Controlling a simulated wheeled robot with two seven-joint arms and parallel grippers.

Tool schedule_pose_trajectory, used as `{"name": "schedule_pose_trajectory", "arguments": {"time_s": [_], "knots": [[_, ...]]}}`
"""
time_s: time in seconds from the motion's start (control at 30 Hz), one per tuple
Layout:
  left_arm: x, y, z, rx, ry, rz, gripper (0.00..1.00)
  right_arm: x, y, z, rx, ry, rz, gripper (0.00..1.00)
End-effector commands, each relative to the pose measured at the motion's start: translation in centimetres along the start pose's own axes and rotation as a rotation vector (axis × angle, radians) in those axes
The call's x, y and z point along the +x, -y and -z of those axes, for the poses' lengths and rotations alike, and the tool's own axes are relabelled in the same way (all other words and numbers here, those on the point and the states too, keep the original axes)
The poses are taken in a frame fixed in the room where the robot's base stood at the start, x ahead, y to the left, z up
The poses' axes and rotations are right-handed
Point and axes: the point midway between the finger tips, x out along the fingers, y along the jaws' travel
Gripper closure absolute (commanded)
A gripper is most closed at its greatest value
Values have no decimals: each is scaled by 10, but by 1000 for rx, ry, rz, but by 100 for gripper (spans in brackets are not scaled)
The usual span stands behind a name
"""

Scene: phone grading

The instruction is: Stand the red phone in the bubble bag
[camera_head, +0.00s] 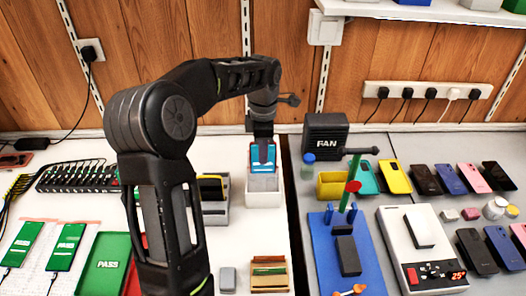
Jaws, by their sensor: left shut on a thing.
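My left gripper (263,150) reaches in from the left over the back of the white table, pointing down. It is shut on an upright phone (256,160) with a lit blue screen; its body colour is hard to tell, so I cannot confirm that it is the red phone. Directly below is a white open box (263,199) with a grey lining (263,183), which may be the bubble bag. The phone's lower end is at the box's opening; I cannot tell how far inside it is. My right gripper is out of view.
A grey holder (214,214) with a yellow-edged item stands left of the box. A black FAN unit (325,133) and a yellow bin (331,185) stand to the right. A green PASS tray (105,264) is front left. Several phones lie on the right table.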

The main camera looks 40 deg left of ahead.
Motion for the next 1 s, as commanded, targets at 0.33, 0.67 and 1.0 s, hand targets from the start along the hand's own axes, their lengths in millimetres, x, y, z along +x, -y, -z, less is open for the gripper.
{"name": "schedule_pose_trajectory", "arguments": {"time_s": [0.33,0.67,1.0], "knots": [[12,0,0,0,0,0,100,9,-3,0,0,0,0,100],[13,0,0,0,0,-1,100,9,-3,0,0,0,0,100],[15,0,0,0,0,-1,100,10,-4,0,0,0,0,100]]}}
